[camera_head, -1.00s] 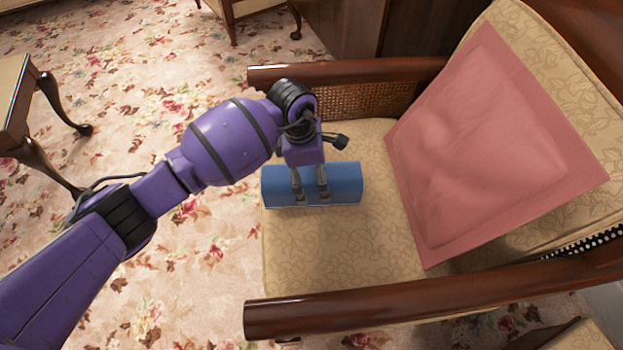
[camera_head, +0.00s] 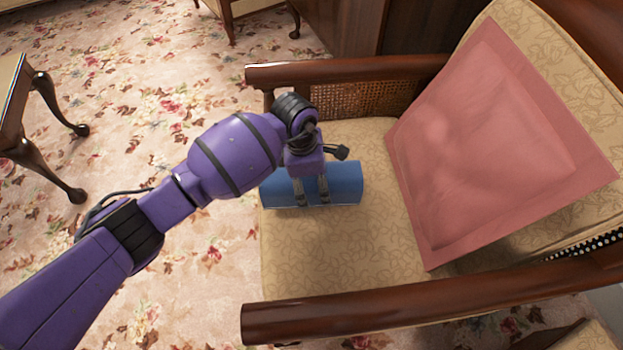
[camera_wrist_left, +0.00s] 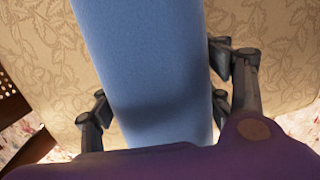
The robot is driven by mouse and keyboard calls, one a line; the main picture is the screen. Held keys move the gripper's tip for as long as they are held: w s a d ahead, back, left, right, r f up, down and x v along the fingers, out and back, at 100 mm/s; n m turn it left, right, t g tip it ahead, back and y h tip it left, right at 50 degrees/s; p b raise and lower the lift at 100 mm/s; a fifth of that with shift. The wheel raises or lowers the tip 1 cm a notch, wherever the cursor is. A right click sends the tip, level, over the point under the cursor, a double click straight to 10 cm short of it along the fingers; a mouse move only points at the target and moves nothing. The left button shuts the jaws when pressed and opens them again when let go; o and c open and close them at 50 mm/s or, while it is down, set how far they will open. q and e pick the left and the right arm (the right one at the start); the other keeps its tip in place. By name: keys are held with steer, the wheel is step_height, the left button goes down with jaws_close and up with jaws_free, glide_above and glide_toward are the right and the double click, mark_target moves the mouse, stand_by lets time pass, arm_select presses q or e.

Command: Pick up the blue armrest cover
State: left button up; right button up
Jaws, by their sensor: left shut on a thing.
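The blue armrest cover (camera_head: 346,184) is a curved blue piece lying on the front part of the armchair's seat (camera_head: 330,250). My left gripper (camera_head: 313,203) points down over it, and its fingers are shut on the cover. In the left wrist view the cover (camera_wrist_left: 145,60) runs between the two fingers (camera_wrist_left: 160,112), one at each side of it. The cover appears to rest at the seat; I cannot tell whether it is lifted at all. My right gripper is not in view.
The armchair has wooden armrests, one behind (camera_head: 350,70) and one in front (camera_head: 430,298) of the gripper. A pink cushion (camera_head: 490,150) leans on the backrest. A small table (camera_head: 15,110) stands at the left. Floral carpet (camera_head: 150,90) is open between.

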mark_target(312, 189)
arm_select(q)
step_height(312, 189, up, 4)
steer(key=shift+w+f+p, duration=0.1)
steer(key=shift+p, duration=0.7)
steer(key=s+r+p, duration=0.1)
steer(key=r, duration=0.1)
steer(key=s+r, duration=0.1)
steer(key=s, duration=0.1)
steer(key=s+a+r+p, duration=0.1)
steer(key=r, duration=0.1)
steer(key=shift+s+r+p, duration=0.3)
steer(key=shift+s+p, duration=0.05)
steer(key=shift+s, duration=0.05)
steer(key=s+a+r+p, duration=0.1)
steer(key=s+r+p, duration=0.1)
steer(key=s, duration=0.7)
steer(key=shift+a+r, duration=0.4)
steer(key=shift+r, duration=0.4)
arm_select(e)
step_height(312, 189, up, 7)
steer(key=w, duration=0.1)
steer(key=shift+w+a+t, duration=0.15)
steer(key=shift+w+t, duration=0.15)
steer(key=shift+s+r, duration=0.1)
